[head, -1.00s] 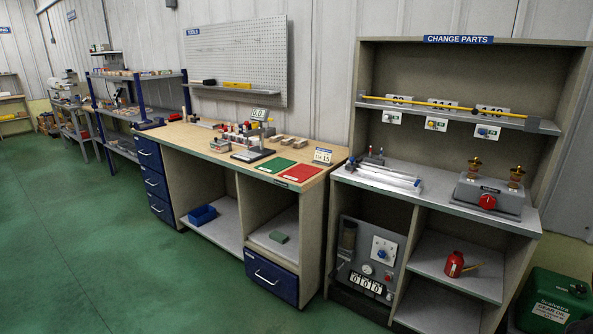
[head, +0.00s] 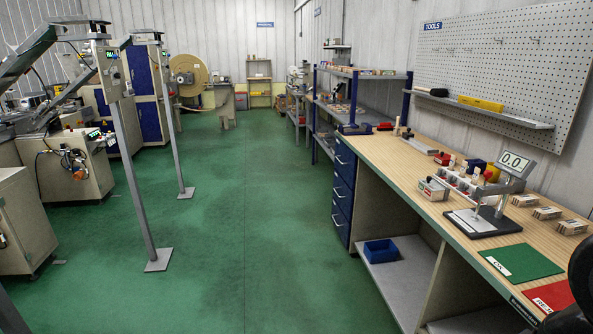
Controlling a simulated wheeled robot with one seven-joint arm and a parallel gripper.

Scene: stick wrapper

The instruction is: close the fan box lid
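I cannot pick out a fan box or its lid for certain. Grey machine cabinets stand on the left, among them a low cabinet (head: 70,170) with cables on its side and a cut-off cabinet (head: 22,225) nearer to me. A tall white and blue cabinet (head: 148,90) stands behind them. None is clear enough to show a lid's state. My gripper is not in view. A dark rounded shape at the lower right edge may be part of my arm.
A wooden workbench (head: 400,170) with a scale (head: 505,190) lines the right. A blue bin (head: 381,251) sits on its lower shelf.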

